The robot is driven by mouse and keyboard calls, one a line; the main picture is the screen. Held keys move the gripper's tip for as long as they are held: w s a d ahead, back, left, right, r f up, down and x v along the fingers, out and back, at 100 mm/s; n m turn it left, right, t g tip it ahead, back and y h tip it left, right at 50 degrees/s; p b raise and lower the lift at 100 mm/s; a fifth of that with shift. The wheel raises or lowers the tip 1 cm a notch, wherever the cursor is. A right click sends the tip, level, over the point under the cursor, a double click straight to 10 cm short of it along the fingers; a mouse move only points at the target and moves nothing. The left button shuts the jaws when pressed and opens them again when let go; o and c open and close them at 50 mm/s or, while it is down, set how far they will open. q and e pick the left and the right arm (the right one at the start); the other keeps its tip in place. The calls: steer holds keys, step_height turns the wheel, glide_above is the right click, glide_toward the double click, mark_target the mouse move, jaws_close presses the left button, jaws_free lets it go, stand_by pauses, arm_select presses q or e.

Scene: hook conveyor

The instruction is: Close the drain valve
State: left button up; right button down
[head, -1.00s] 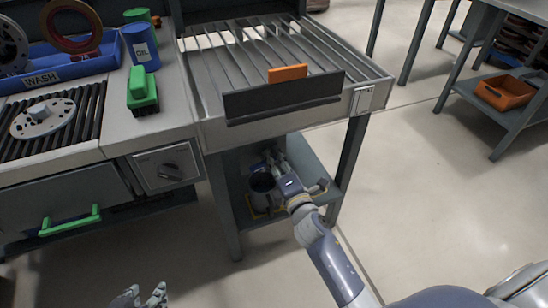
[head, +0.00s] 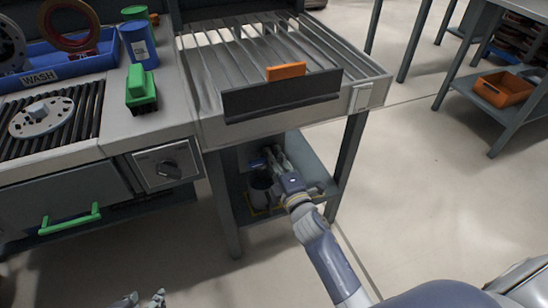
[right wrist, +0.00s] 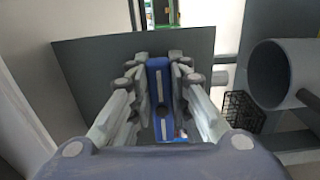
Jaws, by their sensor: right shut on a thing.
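The drain valve's blue handle (right wrist: 160,95) lies lengthwise between my right gripper's fingers in the right wrist view. My right gripper (right wrist: 161,75) is shut on it, with a finger on each side. In the head view my right gripper (head: 272,160) reaches under the slatted drain table, and a small bit of blue (head: 257,163) shows beside its fingers. The valve body and pipe are mostly hidden there. My left gripper (head: 138,300) is only partly in view at the bottom edge, away from the valve; its opening cannot be judged.
A dark grey bucket (head: 261,190) stands on the lower shelf close to my right gripper. The table's legs (head: 345,165) flank the space. A wash station (head: 60,180) with a green handle is at left.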

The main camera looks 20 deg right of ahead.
steer(key=c, duration=1.5)
jaws_free()
steer(key=s, duration=1.2)
steer(key=shift+d, duration=0.2)
